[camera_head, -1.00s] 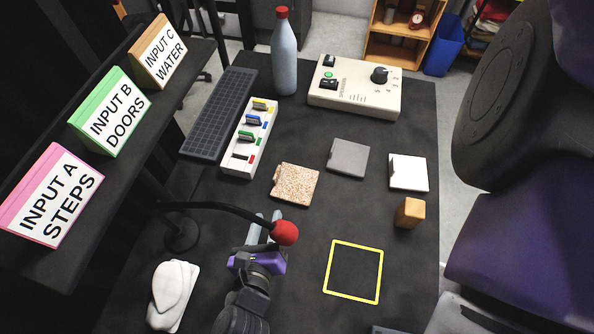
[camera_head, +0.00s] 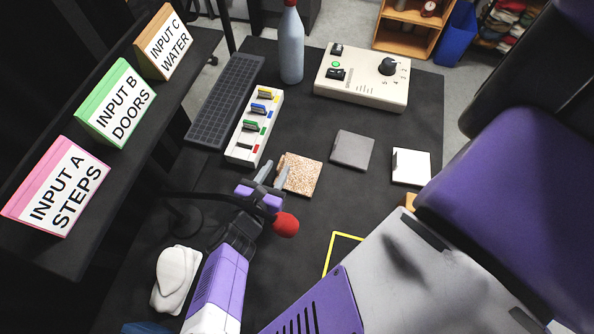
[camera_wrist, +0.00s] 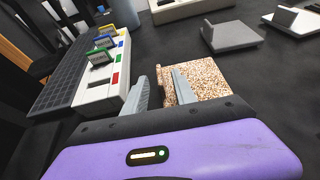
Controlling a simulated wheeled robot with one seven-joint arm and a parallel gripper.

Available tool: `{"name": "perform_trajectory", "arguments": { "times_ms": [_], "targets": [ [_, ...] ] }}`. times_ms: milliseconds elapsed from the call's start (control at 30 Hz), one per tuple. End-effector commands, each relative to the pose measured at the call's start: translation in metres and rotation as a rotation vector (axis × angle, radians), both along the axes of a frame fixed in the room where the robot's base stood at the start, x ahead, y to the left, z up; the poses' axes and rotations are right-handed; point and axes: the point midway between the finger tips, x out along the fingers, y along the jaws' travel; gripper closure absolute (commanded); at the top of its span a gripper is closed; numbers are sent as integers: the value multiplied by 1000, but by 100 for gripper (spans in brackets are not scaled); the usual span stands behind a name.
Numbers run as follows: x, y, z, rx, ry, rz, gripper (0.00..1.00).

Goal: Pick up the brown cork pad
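The brown cork pad (camera_head: 303,175) lies on the dark table, a speckled square with a small upright tab at its left edge. It also shows in the wrist view (camera_wrist: 210,79). My gripper (camera_head: 273,175) is open at the pad's left edge. In the wrist view my gripper (camera_wrist: 160,90) has one finger left of the pad and the other in front of it. A strip of cork shows between the fingers, with a gap to the left finger. The fingers partly hide the pad's near left part.
A grey pad (camera_head: 352,150) and a white pad (camera_head: 411,166) lie to the right. A slider box (camera_head: 254,128) stands just beyond the gripper on the left. A bottle (camera_head: 291,50) and control box (camera_head: 361,78) stand behind.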

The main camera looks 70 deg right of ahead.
Motion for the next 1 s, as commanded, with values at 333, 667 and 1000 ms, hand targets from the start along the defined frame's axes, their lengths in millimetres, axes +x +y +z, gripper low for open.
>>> {"name": "perform_trajectory", "arguments": {
  "times_ms": [333, 667, 1000],
  "targets": [
    [0, -20, -8, 1, 0, 1, 67],
    [0, -19, -8, 1, 0, 1, 100],
    [0, -19, -8, 1, 0, 1, 100]
  ]
}}
